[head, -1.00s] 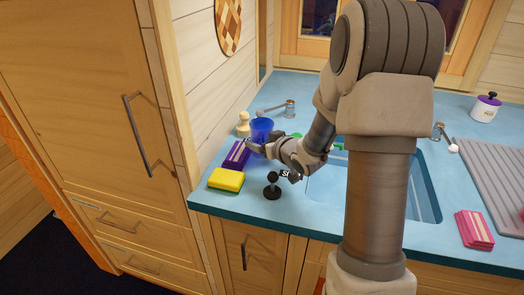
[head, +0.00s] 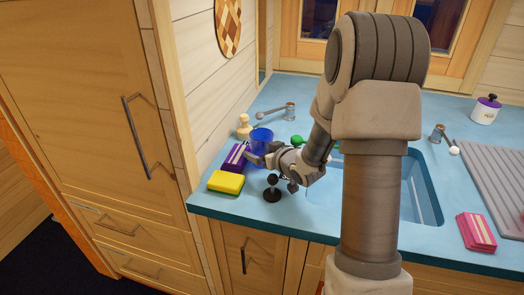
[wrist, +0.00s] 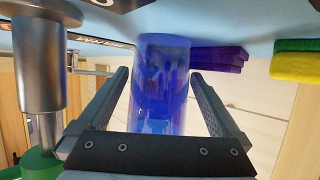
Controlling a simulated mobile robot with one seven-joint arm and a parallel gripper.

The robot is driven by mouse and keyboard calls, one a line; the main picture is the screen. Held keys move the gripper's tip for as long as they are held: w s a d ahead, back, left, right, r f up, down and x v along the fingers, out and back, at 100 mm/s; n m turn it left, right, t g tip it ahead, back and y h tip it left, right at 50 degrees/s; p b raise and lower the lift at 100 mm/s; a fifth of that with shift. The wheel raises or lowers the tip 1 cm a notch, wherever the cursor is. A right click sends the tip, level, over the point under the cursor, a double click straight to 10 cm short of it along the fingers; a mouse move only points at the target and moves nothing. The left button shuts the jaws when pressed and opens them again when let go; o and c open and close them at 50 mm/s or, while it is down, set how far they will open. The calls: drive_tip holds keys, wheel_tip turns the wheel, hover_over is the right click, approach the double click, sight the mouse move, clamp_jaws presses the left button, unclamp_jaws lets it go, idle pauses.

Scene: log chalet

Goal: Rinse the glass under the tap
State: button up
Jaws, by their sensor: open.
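The blue see-through glass (head: 261,138) stands on the counter left of the sink (head: 424,190). My gripper (head: 257,157) is open, low beside the near side of the glass. In the wrist view, the glass (wrist: 160,85) shows between the two spread fingers of my gripper (wrist: 160,82), with a gap on either side, so it is not clamped. A metal fixture with a lever (head: 290,111) stands behind the glass, and another (head: 438,132) stands right of my arm. I cannot tell which is the tap; my arm hides part of the sink.
A purple packet (head: 236,157) and a yellow-green sponge (head: 226,182) lie left of my gripper. A small black stand (head: 272,188) is in front. A pale wooden figure (head: 243,127) and green item (head: 297,140) are close to the glass. Pink cloths (head: 475,230) lie at right.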

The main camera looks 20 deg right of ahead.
drive_tip(key=p+v, duration=0.1)
drive_tip(key=v, duration=1.1)
drive_tip(key=shift+r, duration=0.1)
